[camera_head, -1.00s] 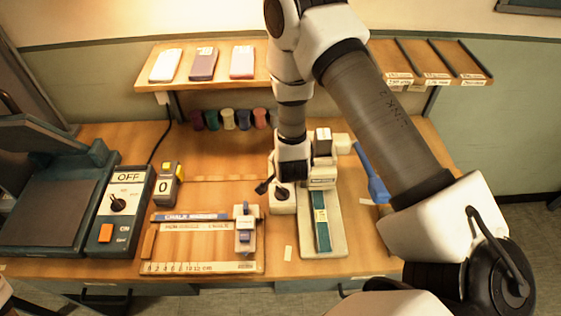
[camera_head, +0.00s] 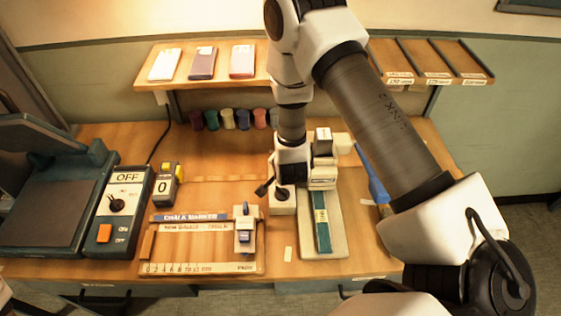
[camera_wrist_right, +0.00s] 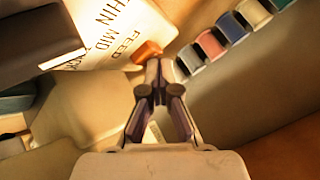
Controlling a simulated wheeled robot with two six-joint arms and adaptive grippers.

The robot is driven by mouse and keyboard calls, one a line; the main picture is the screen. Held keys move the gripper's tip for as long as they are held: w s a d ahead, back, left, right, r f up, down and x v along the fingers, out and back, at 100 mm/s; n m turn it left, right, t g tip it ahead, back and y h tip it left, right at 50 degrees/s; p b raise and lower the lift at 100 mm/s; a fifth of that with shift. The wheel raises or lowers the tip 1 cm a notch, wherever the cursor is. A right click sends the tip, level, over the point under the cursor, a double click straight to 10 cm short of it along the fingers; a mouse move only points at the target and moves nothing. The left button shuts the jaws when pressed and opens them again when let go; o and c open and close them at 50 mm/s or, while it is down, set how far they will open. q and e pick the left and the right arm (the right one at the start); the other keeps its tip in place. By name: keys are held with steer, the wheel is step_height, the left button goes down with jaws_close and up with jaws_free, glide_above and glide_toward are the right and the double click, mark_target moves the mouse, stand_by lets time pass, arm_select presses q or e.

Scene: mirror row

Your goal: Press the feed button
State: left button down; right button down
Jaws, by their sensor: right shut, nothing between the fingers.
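The feed button is a small orange-brown block (camera_wrist_right: 147,52) beside the printed word FEED on a white panel (camera_wrist_right: 110,30) in the right wrist view. My right gripper (camera_wrist_right: 155,68) is shut and empty. Its fingertips are right at the button's near edge and overlap it in the picture; I cannot tell whether they touch. In the head view my right wrist is over a white box with a black knob (camera_head: 283,197), and hides the button and the fingertips. My left gripper is not in view.
A grey base with a teal strip (camera_head: 322,225) is just right of the box. A wooden chalk-marker board (camera_head: 205,240) and a switch box (camera_head: 118,212) lie to the left. Coloured spools (camera_head: 228,119) stand behind; a shelf (camera_head: 213,65) is above.

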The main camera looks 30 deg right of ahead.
steer(key=shift+r, duration=0.1)
steer(key=shift+r+p, duration=0.65)
steer(key=shift+r, duration=0.2)
step_height(320, 180, up, 5)
steer(key=p, duration=0.3)
steer(key=shift+p, duration=0.35)
steer(key=shift+f, duration=0.1)
